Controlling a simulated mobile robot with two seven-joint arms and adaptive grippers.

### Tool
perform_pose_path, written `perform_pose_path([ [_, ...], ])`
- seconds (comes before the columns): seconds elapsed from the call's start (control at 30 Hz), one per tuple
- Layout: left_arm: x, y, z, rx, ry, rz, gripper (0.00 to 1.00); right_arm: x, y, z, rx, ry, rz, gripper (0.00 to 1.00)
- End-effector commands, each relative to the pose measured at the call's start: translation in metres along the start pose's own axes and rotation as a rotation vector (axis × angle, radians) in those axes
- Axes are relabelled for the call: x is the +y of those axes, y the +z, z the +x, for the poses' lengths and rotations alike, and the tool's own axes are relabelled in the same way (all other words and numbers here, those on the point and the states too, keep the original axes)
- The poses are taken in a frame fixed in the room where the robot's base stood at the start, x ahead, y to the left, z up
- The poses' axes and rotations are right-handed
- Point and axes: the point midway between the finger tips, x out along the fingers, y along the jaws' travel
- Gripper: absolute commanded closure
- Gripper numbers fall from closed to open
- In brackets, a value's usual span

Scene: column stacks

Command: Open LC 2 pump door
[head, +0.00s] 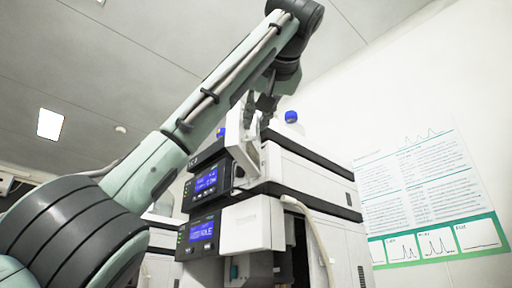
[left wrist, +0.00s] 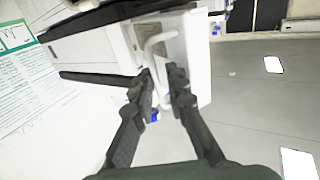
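The instrument stack (head: 300,190) rises to the right of my left arm, with two dark display panels on its front. A white panel, seemingly the pump door (head: 243,150), stands out at an angle beside the upper display (head: 206,181). My left gripper (head: 262,108) points down at the top of this panel. In the left wrist view, its fingertips (left wrist: 158,70) are apart, close to a white panel with a pale looped bar (left wrist: 156,42). I cannot tell whether they touch it. My right gripper is not in view.
A lower white cover (head: 250,224) sits beside the lower display (head: 201,231). A blue-capped bottle (head: 291,117) stands on top of the stack. A pale hose (head: 318,235) hangs at its side. A poster (head: 430,190) is on the wall.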

Motion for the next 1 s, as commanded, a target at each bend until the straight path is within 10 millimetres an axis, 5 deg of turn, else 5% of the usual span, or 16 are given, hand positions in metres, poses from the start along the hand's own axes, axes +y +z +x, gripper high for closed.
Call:
perform_pose_path([
  [0.5,0.0,-0.001,-0.098,0.004,0.001,-0.001,0.86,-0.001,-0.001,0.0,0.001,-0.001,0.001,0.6],
  [1.0,0.0,0.0,-0.114,0.001,0.001,0.0,0.86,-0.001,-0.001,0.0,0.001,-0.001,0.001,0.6],
])
